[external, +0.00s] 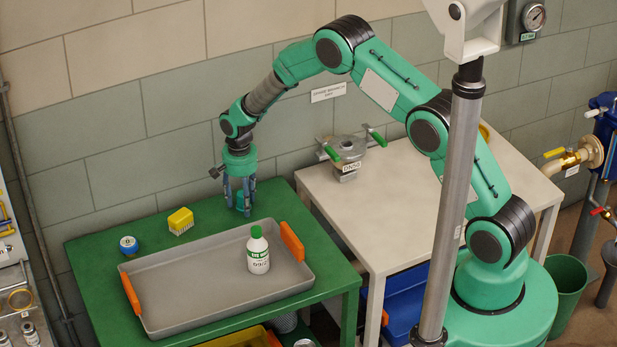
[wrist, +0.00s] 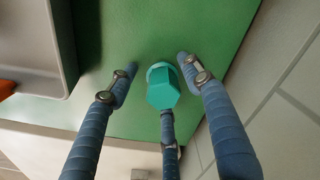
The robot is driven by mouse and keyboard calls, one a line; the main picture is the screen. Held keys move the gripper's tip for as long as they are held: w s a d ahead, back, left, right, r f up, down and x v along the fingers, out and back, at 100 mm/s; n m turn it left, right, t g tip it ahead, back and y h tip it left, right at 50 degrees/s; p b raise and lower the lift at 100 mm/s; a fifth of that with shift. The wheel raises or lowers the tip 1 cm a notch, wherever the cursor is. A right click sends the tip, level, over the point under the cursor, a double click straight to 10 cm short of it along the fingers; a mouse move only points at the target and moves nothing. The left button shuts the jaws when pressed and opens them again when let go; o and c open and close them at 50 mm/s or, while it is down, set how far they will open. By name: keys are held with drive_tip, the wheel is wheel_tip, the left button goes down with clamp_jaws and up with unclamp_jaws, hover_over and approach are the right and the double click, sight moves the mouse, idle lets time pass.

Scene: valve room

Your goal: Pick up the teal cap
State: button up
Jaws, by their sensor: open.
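The teal cap (wrist: 162,88) stands on the green table (wrist: 112,30), with a hexagonal top facing the wrist camera. In the external view the cap (external: 242,198) shows partly between my fingers near the table's back right corner. My gripper (external: 241,204) points straight down over it. Its three blue fingers are spread around the cap. In the wrist view two fingers are left and right of the cap, with clear gaps, and the third is below it in the picture. Whether that third finger touches the cap I cannot tell.
A grey tray (external: 190,298) with orange handles holds a white bottle with a green top (external: 258,252). A yellow block (external: 181,221) and a small blue-and-white round container (external: 129,245) stand behind it. The wall is close behind the table. A pale table (external: 420,190) stands to the right.

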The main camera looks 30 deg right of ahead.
sight(242, 195)
drive_tip(key=shift+c, duration=0.3)
drive_tip(key=c, duration=0.9)
drive_tip(key=shift+c, duration=0.2)
drive_tip(key=shift+r+p, duration=0.9)
drive_tip(key=shift+r, duration=4.1)
